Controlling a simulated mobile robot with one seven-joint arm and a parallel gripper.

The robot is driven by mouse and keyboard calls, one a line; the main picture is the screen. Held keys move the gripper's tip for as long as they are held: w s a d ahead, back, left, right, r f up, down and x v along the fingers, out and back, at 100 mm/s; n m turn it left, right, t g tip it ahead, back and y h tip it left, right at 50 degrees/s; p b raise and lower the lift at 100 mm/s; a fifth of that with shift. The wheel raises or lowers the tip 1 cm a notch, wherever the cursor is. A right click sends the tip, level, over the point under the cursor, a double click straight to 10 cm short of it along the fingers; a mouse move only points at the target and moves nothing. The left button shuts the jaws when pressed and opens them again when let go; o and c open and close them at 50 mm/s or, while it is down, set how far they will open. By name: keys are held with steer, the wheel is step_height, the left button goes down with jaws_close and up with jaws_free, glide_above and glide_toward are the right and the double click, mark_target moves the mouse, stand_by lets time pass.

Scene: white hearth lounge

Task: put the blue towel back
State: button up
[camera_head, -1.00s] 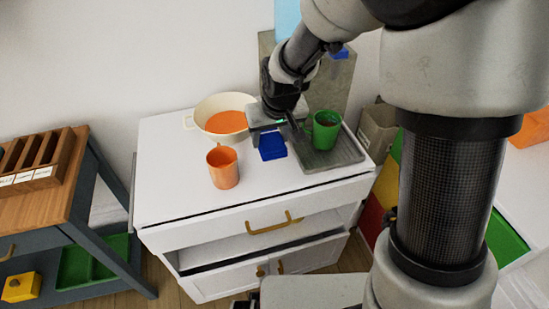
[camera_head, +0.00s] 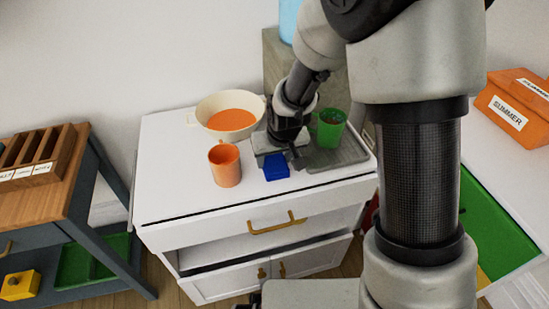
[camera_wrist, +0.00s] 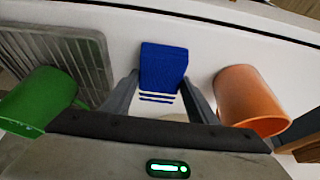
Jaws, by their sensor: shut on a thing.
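The blue towel (camera_head: 276,167), a small folded piece, is at the front of the white cabinet top, between the orange mug and the grey tray. In the wrist view the towel (camera_wrist: 163,64) shows pale stripes at its near end. My gripper (camera_head: 272,158) reaches down from behind the towel. In the wrist view my gripper (camera_wrist: 161,82) is shut on the towel's near end, one finger on each side. I cannot tell whether the towel touches the cabinet top.
The orange mug (camera_head: 225,166) is close on the left. The grey ribbed tray (camera_head: 345,155) with the green mug (camera_head: 330,129) is close on the right. A cream bowl (camera_head: 230,104) with orange inside is behind. The white cabinet top (camera_head: 170,185) is clear at front left.

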steer(key=o, duration=1)
steer(key=shift+r+p, duration=0.25)
steer(key=shift+p, duration=0.1)
steer(key=s+d+r+m+p, duration=0.1)
steer(key=s+d+r, duration=0.25)
steer(key=r, duration=0.45)
steer(key=s+d+r+t+p, duration=0.1)
steer(key=s+d+r, duration=0.2)
steer(key=s+r, duration=0.3)
steer(key=s+d+r+m, duration=0.1)
steer(key=s+d+r, duration=0.3)
steer(key=r, duration=0.5)
steer(key=s+d+r+m+h, duration=0.1)
steer(key=s+d+r, duration=0.2)
steer(key=s, duration=0.6)
steer(key=shift+d, duration=0.3)
